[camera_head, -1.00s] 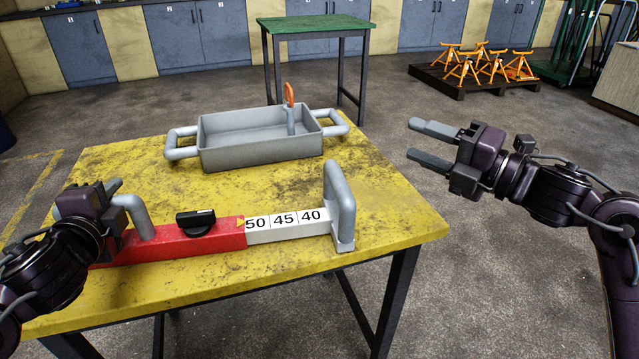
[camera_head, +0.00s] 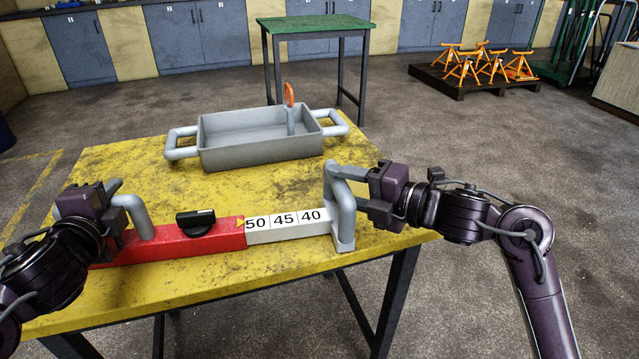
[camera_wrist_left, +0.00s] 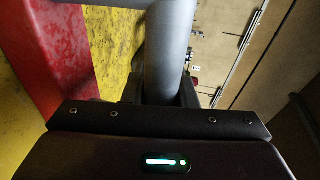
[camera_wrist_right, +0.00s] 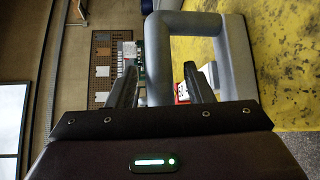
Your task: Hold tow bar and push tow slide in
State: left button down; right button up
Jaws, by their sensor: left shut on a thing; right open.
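The red tow bar (camera_head: 185,243) lies on the yellow table with a black knob (camera_head: 196,222) on top. The white tow slide (camera_head: 288,226) sticks out of its right end, showing the numbers 50, 45 and 40. A grey handle (camera_head: 342,205) stands upright at the slide's right end; it also shows in the right wrist view (camera_wrist_right: 234,60). My left gripper (camera_head: 118,200) is shut on the tow bar's grey handle (camera_head: 140,216), seen between its fingers in the left wrist view (camera_wrist_left: 166,55). My right gripper (camera_head: 345,188) is open, its fingers on both sides of the slide handle's upright; contact is unclear.
A grey tray (camera_head: 255,155) with side handles stands behind the tow bar, with an orange-topped grey piece (camera_head: 291,108) in it. The yellow table (camera_head: 210,285) is otherwise mostly clear. A green table (camera_head: 315,24) and a pallet of orange stands (camera_head: 475,85) are farther back.

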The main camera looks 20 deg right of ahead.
jog(key=shift+w+a+f, duration=0.1)
jog(key=shift+w+a, duration=0.25)
jog(key=shift+w, duration=0.15)
grip_shut()
jog(key=shift+a, duration=0.1)
